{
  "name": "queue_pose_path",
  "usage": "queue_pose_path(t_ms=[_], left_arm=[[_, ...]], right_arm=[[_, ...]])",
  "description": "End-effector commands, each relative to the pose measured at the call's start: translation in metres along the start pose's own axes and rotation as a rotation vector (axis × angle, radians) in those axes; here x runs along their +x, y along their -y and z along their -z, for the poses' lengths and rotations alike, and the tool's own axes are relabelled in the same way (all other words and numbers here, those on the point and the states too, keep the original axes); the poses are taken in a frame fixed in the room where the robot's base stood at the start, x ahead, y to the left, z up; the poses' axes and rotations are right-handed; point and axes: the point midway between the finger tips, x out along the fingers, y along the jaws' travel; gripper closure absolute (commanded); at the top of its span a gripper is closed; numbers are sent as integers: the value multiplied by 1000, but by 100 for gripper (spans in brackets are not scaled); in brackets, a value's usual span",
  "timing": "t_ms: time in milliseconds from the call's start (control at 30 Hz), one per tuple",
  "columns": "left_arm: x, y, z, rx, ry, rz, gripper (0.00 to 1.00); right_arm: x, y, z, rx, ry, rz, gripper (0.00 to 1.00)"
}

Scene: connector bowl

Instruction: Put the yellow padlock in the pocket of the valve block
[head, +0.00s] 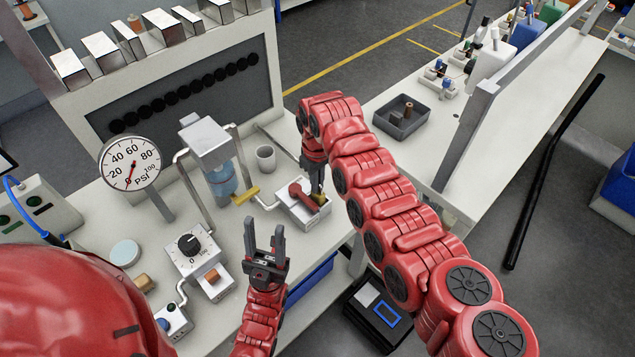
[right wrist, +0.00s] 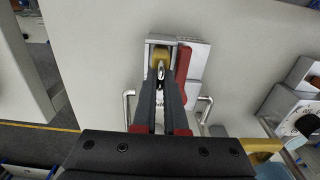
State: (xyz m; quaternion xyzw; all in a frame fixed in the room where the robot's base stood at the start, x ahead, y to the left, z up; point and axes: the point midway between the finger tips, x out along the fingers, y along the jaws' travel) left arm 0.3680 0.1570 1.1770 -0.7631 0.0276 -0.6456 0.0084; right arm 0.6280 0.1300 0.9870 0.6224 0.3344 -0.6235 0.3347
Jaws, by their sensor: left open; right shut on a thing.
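The yellow padlock (head: 319,199) is at the right end of the white valve block (head: 291,208), partly hidden by my right gripper in the head view. In the right wrist view the padlock (right wrist: 160,53) shows its yellow body at the far edge of the valve block (right wrist: 200,50), with its silver shackle between the fingertips. My right gripper (right wrist: 161,76) is shut on the padlock. A red handle (head: 303,197) lies on the block beside it. I cannot tell whether the padlock is seated in the pocket. My left gripper (head: 264,237) is open and empty in front of the block.
A grey cup (head: 266,158) stands behind the block. A yellow bar (head: 245,195) and a water container (head: 221,180) are to its left. A pressure gauge (head: 130,162) and a dial box (head: 192,248) stand further left. A grey tray (head: 401,122) is on the bench at right.

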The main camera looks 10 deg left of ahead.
Motion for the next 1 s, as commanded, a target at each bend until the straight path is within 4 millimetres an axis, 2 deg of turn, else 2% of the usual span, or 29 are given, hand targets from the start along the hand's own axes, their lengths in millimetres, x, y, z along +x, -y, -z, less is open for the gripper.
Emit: queue_pose_path(t_ms=[267, 300, 433, 767, 867, 1000], left_arm=[[-3, 0, -1, 0, 0, 0, 50], [-2, 0, 0, 0, 0, 0, 50], [-2, 0, 0, 0, 0, 0, 50], [0, 0, 0, 0, 0, 0, 50], [2, 0, 0, 0, 0, 0, 50], [5, 0, 1, 0, 0, 0, 50]], right_arm=[[2, 0, 0, 0, -1, -1, 100], [1, 0, 0, 0, -1, -1, 85], [0, 0, 0, 0, -1, -1, 62], [-1, 0, 0, 0, -1, -1, 61], [-6, -1, 0, 0, -2, -1, 61], [-24, -1, 1, 1, -3, -2, 61]])
